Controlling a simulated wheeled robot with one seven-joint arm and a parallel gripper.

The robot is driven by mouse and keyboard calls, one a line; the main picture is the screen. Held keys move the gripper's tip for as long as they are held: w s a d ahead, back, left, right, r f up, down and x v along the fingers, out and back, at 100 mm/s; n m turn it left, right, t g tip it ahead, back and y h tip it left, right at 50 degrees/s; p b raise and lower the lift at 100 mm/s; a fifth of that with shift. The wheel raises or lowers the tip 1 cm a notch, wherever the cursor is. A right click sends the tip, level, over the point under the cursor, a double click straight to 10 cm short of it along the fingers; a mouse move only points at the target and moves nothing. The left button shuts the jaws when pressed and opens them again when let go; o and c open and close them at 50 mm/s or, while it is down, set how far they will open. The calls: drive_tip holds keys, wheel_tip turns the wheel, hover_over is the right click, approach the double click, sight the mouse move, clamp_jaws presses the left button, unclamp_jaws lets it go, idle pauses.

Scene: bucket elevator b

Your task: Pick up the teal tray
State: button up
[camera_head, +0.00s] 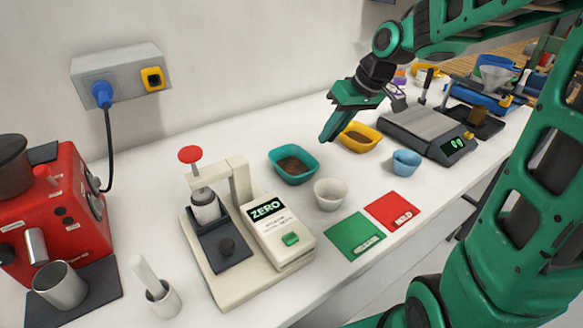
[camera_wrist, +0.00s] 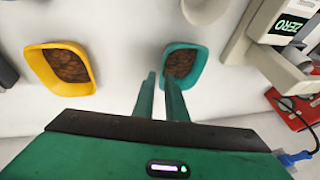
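The teal tray (camera_head: 293,178) sits on the white counter near the wall with brown granules in it. In the wrist view the teal tray (camera_wrist: 198,60) lies just right of my fingertips. My gripper (camera_head: 325,137) hangs above the counter, to the right of the tray in the head view. In the wrist view my gripper (camera_wrist: 159,77) has a clear gap between its two fingers, with nothing between them. The right fingertip appears close to the tray's left rim; I cannot tell whether they touch.
A yellow tray (camera_head: 373,145) of granules stands right of my gripper. A white cup (camera_head: 330,194) is in front of the teal tray. A press labelled ZERO (camera_head: 267,210) stands at the left. Green (camera_head: 355,236) and red (camera_head: 393,210) cards lie at the front.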

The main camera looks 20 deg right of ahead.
sight(309, 156)
drive_tip(key=x, duration=1)
drive_tip(key=shift+w+a+f, duration=0.15)
drive_tip(key=shift+w+a, duration=0.25)
drive_tip(key=shift+w, duration=0.05)
clamp_jaws()
idle(1.1)
